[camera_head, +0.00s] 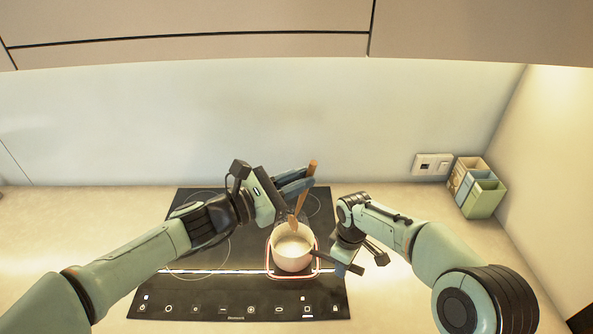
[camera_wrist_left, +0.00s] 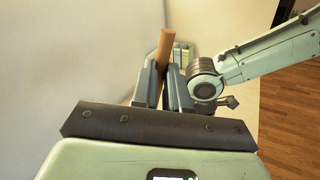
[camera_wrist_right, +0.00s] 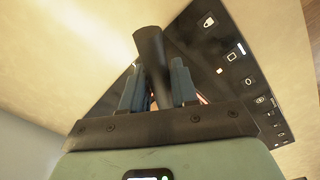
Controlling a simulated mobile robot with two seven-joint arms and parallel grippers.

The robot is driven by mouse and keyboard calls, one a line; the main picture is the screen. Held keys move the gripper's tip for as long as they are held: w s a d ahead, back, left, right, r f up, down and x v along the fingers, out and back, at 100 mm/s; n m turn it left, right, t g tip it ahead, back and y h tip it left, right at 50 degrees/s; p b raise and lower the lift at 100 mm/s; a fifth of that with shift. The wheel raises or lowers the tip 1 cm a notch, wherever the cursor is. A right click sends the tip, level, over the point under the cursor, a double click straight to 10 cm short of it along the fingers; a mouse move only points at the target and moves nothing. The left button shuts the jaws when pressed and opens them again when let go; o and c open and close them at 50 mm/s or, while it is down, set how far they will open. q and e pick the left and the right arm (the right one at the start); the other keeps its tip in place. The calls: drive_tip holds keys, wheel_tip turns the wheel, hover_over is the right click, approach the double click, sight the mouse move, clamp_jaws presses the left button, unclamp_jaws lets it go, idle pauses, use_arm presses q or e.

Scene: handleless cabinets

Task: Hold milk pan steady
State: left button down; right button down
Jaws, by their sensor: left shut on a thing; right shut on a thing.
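The milk pan (camera_head: 291,255) is a small white pot standing upright on the black cooktop, with pale contents inside. Its dark handle (camera_head: 324,257) points right, and my right gripper (camera_head: 347,266) is shut on it. The handle also shows between the fingers in the right wrist view (camera_wrist_right: 150,55). My left gripper (camera_head: 297,184) is above the pan, shut on a wooden utensil (camera_head: 300,205).
The cooktop (camera_head: 250,285) has a red glowing outline around the pan and touch icons along its front. A box with compartments (camera_head: 484,199) stands at the back right by a wall socket (camera_head: 432,164). Cabinets (camera_head: 190,50) overhang the top.

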use_arm(q)
wheel_tip(320, 180, down, 11)
drive_tip(key=shift+w+a+f, duration=0.15)
drive_tip(key=shift+w+a, duration=0.1)
drive_tip(key=shift+w, duration=0.2)
idle(0.7)
drive_tip(key=shift+f, duration=0.75)
idle(0.7)
drive_tip(key=shift+r, duration=0.2)
drive_tip(key=shift+d, duration=0.1)
idle(0.5)
